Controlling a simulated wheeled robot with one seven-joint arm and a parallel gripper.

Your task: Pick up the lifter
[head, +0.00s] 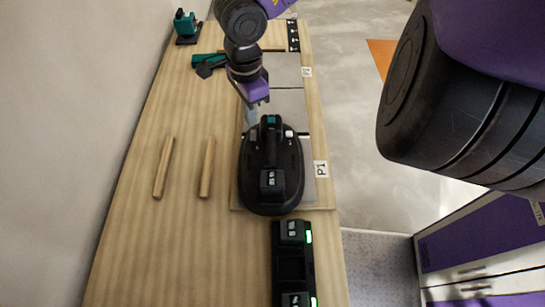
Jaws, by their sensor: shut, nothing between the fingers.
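The lifter (254,195), a black oval tool with a raised top handle and a small teal part at its far end, sits on the near tile by the label P1. My gripper (252,112), with a purple body, is just beyond the lifter's far end, near its far-left edge. It is shut with nothing held. Its fingertips are small and partly hidden, and I cannot tell whether they touch the lifter.
Two wooden sticks (163,167) (207,167) lie left of the lifter. A black charger (291,266) with green lights is at the near end. A teal-black tool (208,61) and a teal device (186,24) are at the far left. Grey tiles (289,101) run along the right side.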

